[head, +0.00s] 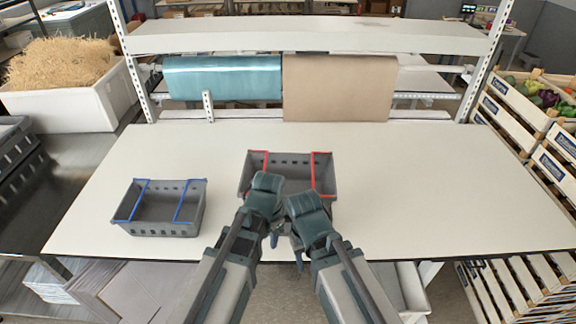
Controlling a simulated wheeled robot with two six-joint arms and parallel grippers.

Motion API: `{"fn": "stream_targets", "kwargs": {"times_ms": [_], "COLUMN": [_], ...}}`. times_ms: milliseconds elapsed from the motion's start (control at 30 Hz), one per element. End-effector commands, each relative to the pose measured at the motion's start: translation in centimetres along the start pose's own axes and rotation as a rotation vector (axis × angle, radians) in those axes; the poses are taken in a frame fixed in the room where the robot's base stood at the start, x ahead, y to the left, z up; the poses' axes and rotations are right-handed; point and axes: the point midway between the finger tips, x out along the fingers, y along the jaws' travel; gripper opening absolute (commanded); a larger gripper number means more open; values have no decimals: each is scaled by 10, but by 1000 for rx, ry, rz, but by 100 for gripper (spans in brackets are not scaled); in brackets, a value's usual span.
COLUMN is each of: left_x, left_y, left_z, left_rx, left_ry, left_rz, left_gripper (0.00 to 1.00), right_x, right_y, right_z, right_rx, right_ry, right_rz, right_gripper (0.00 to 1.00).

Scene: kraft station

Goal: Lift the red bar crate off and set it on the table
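The grey crate with two red bars (327,176) is at the middle of the table, behind my two arms. Its bars lie across its open top, and its inside looks empty where it shows. My wrists hide most of its front wall, so I cannot tell whether it rests on the table or on another crate. My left gripper (275,240) points down at the crate's near side. My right gripper (298,254) is close beside it, mostly hidden by its own wrist. I cannot see the finger gaps or any contact with the crate. The white table (420,190) lies under everything.
A grey crate with two blue bars (165,229) stands at the table's left, looking empty. The table's right side is clear. A shelf frame (310,36) with a teal roll (222,78) and brown paper (338,88) borders the back. Vegetable crates (510,112) stand beyond the right edge.

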Motion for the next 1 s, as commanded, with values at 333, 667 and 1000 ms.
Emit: {"fn": "stream_targets", "kwargs": {"times_ms": [333,667,1000], "left_x": [-119,-146,-139], "left_y": [-40,-41,-40], "left_z": [-41,-82,-85], "left_rx": [352,732,766], "left_ry": [56,77,77], "left_rz": [-27,-63,-66], "left_gripper": [39,39,39], "right_x": [-120,-147,-139], "right_y": [11,13,12], "right_z": [8,9,9], "right_rx": [15,20,17], "right_ry": [-2,-2,-2], "right_rz": [-2,-3,-3], "right_gripper": [50,50,50]}}
